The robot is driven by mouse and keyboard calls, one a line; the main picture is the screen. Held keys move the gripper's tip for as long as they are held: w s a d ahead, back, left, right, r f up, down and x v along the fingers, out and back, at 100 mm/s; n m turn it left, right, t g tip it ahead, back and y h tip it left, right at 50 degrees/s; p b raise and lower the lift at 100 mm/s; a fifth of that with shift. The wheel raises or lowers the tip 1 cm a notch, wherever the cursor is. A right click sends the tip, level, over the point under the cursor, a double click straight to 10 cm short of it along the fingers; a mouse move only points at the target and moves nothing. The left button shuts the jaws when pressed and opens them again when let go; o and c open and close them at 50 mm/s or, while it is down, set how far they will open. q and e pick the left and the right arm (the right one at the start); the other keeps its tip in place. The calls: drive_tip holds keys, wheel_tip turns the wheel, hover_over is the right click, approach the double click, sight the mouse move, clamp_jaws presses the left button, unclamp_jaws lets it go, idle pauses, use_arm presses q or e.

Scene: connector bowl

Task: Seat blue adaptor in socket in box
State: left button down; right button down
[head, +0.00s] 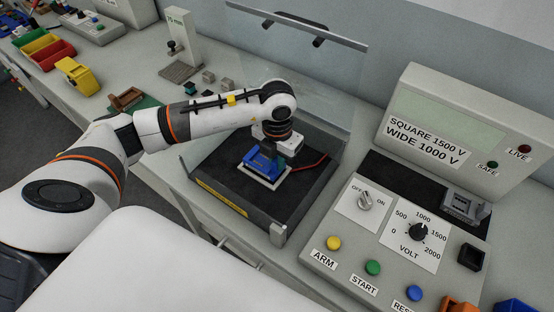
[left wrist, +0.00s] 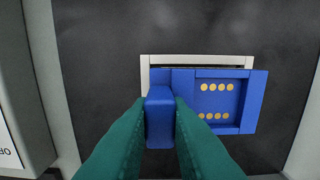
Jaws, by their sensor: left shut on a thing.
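The blue adaptor (head: 262,163) is over the white socket (head: 262,182) in the open box (head: 222,196). My left gripper (left wrist: 160,120) is shut on the adaptor's raised blue grip, with teal fingers on both sides. In the left wrist view the adaptor body (left wrist: 248,115) shows gold contacts in a recess. It covers most of the socket; the white rim (left wrist: 196,60) shows along the top and upper left. The adaptor reaches past the rim at the right and looks offset. I cannot tell if it touches the socket. My right gripper is out of view.
The box's clear lid (head: 318,28) stands raised behind. A control panel (head: 345,250) with buttons and dials is to the right. An orange adaptor (head: 457,306) and another blue piece (head: 516,306) are at the bottom right. A red cable (head: 312,165) runs from the socket.

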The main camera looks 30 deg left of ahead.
use_arm(q)
drive_tip(key=shift+f, duration=0.9)
drive_tip(key=c, duration=1.4)
unclamp_jaws()
drive_tip(key=shift+o, duration=0.2)
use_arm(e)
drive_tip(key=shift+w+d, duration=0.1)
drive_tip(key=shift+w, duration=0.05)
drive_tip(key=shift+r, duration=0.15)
